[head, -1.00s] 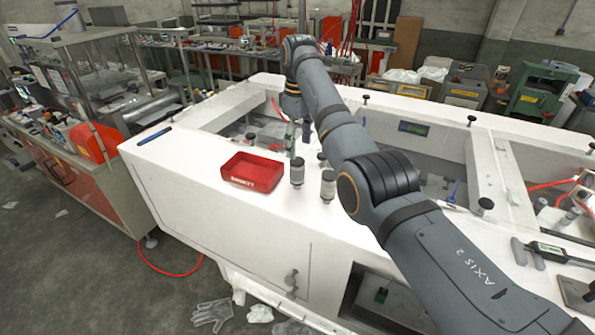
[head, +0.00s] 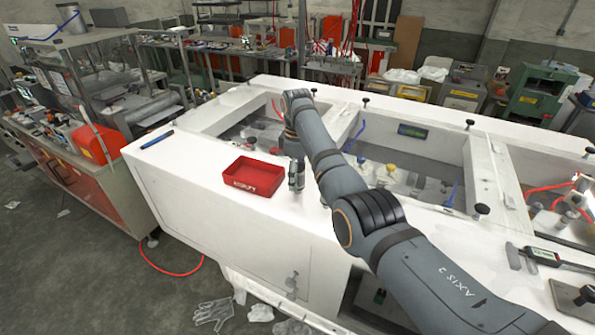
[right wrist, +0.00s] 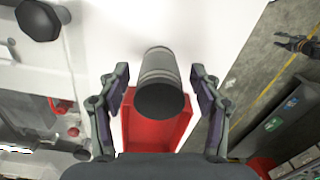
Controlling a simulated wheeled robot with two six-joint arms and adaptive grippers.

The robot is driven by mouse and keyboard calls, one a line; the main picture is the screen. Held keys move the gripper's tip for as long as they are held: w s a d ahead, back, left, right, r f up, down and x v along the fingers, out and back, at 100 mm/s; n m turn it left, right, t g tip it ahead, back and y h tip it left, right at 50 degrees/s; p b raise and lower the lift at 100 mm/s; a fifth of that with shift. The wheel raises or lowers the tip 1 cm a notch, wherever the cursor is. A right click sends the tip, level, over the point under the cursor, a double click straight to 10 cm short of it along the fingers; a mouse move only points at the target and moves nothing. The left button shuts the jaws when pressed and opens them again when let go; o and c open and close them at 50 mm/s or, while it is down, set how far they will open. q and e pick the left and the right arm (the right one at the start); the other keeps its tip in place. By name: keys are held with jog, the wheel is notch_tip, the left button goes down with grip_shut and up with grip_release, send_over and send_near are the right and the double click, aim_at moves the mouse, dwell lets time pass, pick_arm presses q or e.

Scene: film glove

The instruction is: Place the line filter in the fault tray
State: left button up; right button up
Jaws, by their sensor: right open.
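The line filter, a grey ribbed cylinder (head: 297,176), stands upright on the white bench top, just right of the red fault tray (head: 235,184). My right gripper (head: 294,152) is above it, pointing down. In the right wrist view the open fingers (right wrist: 155,88) are on either side of the filter (right wrist: 158,75), with a gap on both sides. The tray shows beyond it (right wrist: 183,128) and looks empty in the head view. A dark claw-like shape (right wrist: 297,43) at the right wrist view's edge may be my left gripper; its state is unclear.
A second similar cylinder is now mostly hidden by my right arm. A blue pen (head: 157,139) lies on the bench's left corner. Dark knobs (head: 482,208) stand on the frame around the sunken bays.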

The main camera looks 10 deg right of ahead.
jog(key=shift+d+f, duration=0.1)
jog(key=shift+f, duration=0.8)
grip_shut()
jog(key=shift+r, duration=0.1)
